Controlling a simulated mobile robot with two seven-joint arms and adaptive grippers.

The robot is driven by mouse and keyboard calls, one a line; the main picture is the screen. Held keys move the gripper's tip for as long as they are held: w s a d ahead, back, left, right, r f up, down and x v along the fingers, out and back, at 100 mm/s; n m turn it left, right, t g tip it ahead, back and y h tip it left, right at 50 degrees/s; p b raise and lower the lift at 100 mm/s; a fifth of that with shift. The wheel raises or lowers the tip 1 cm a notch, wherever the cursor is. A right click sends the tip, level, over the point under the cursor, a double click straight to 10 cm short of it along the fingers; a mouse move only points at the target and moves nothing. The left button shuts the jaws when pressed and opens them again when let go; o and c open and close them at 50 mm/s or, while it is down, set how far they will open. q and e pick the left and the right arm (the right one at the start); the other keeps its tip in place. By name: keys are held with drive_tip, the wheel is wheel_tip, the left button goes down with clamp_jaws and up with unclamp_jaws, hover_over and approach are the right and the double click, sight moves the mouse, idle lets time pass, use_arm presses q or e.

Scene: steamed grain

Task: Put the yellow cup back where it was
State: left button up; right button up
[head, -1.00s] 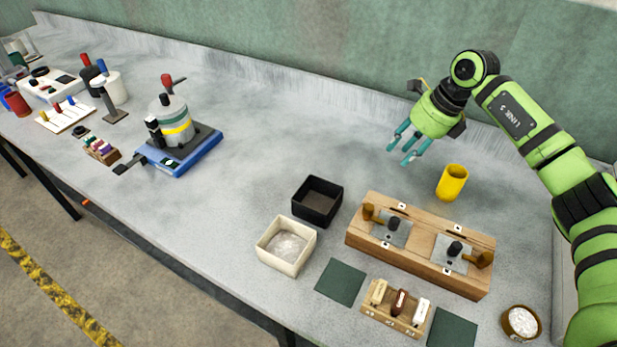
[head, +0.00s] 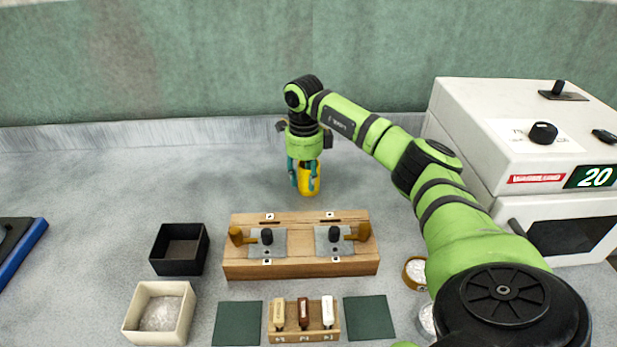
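The yellow cup (head: 307,187) stands upright on the grey bench behind the wooden block, or very close above it; I cannot tell which. My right gripper (head: 303,180) points straight down at it, with its teal fingers on either side of the cup. The fingers hide part of the cup's wall and its rim. I cannot see whether they press on the cup or stand slightly apart from it. My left gripper is out of view.
The wooden block (head: 300,268) with two dark knobs stands in front of the cup. A black box (head: 165,268) and a cream box (head: 133,323) are left. A white oven (head: 470,130) stands right. The bench left of the cup is clear.

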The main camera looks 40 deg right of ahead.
drive_tip(key=shift+d+f, duration=0.1)
drive_tip(key=shift+f, duration=0.5)
clamp_jaws()
